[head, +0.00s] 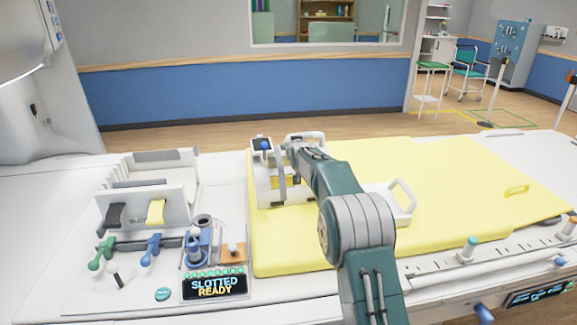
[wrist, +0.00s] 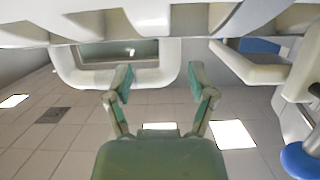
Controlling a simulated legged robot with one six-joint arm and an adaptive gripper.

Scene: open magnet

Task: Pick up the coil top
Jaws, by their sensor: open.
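The coil top, a white shell with loop handles, shows in the head view (head: 402,205) on the yellow mattress (head: 470,190), mostly behind my arm. Its left part, with a blue knob, stands at the mattress's left end. In the wrist view a white loop handle (wrist: 75,72) hangs from a pale body, just beyond my fingertips. My gripper (wrist: 158,74) is open, its two green fingers apart with nothing between them. The handle bar passes close to the fingertips; I cannot tell whether they touch. In the head view my arm hides much of the coil.
Left of the mattress are a white slotted rack (head: 140,208), green and blue levers, a blue holder (head: 198,245) and a display (head: 214,287) reading "SLOTTED READY". A rail (head: 500,245) with pegs runs along the front right.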

